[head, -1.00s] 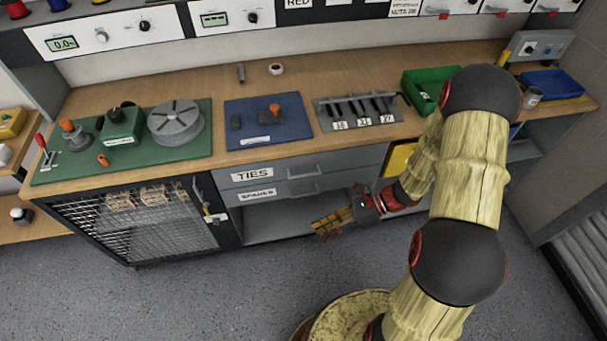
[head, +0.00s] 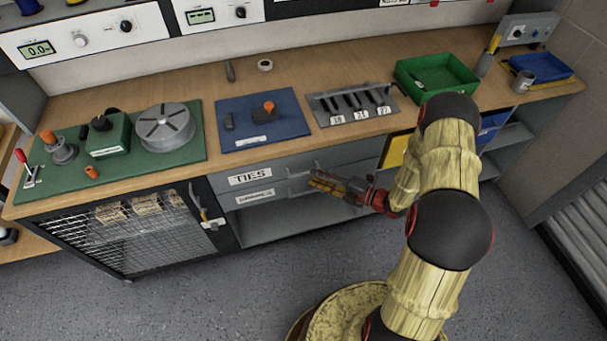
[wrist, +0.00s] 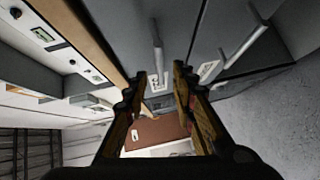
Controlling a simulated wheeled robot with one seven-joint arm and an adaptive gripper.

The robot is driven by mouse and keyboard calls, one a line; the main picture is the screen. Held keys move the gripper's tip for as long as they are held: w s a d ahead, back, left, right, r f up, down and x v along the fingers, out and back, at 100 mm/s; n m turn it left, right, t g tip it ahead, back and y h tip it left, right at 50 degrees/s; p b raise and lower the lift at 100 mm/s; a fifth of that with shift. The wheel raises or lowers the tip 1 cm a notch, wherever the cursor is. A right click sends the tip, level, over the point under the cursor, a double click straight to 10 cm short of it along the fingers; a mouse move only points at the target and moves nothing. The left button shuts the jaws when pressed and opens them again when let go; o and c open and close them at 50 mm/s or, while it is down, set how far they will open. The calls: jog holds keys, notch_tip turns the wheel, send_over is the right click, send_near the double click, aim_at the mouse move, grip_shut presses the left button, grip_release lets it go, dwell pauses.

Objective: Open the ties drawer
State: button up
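The ties drawer (head: 275,177) is the upper of two grey drawers under the bench top, with a white TIES label (head: 249,177) on its front. It is closed. Its bar handle (wrist: 158,52) shows in the wrist view, in line with the gap between my fingers. My gripper (head: 318,183) is in front of the drawers, near the right part of their fronts, and partly covers the handle area in the head view. In the wrist view its two fingers (wrist: 161,95) are apart with nothing seen between them. I cannot tell whether they touch the handle.
The spares drawer (head: 285,193) lies just below, closed, with its own handle (wrist: 245,45). An open shelf is beneath it. A mesh-door cabinet (head: 130,235) stands to the left and a yellow panel (head: 394,151) to the right. The floor in front (head: 200,295) is clear.

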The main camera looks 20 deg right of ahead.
aim_at(304, 173)
jog(key=b+x, duration=0.1)
jog(key=x, duration=0.5)
jog(key=shift+b, duration=0.35)
jog(key=shift+c, duration=1.2)
jog(key=c, duration=0.4)
jog(key=shift+s, duration=0.1)
grip_shut()
